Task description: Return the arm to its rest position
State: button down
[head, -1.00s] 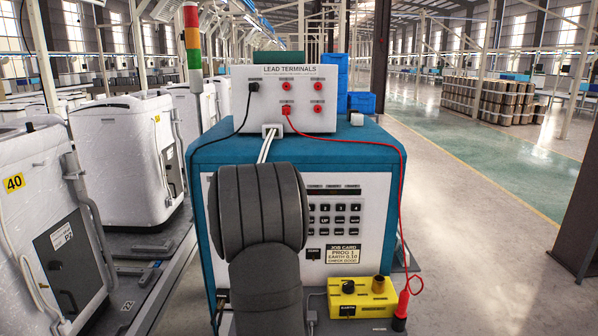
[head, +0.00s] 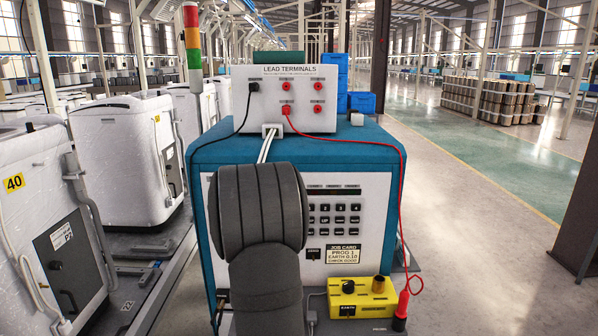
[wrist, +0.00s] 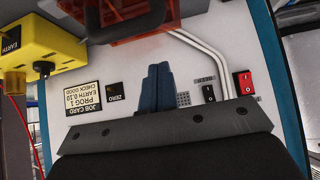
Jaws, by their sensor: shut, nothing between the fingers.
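My gripper (wrist: 156,88) shows in the wrist view as two blue fingers pressed together, with nothing between them. It is in front of the white panel of the tester (wrist: 98,128), which appears upside down there. Whether the fingertips touch the panel cannot be told. In the head view my grey-sleeved arm stands in front of the left part of the tester (head: 370,215) and hides it; the gripper itself is not visible there.
The lead terminals box (head: 262,110) sits on the tester, with a red lead hanging down its right side. A yellow earth box (head: 368,300) and red clip (head: 403,302) are at the lower right. White machines (head: 125,160) stand at left.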

jog(key=shift+x, duration=1.25)
jog(key=shift+f, duration=0.3)
jog(key=shift+s+f, duration=0.15)
jog(key=shift+s, duration=0.75)
jog(key=shift+s+f, duration=0.2)
jog(key=shift+s, duration=0.65)
jog(key=shift+w, duration=0.1)
jog(key=shift+w+r, duration=0.2)
jog(key=shift+w, duration=0.6)
jog(key=shift+w+r, duration=0.2)
jog(key=shift+w, duration=0.6)
jog(key=shift+r, duration=0.2)
jog(key=v, duration=0.8)
jog(key=shift+r, duration=0.2)
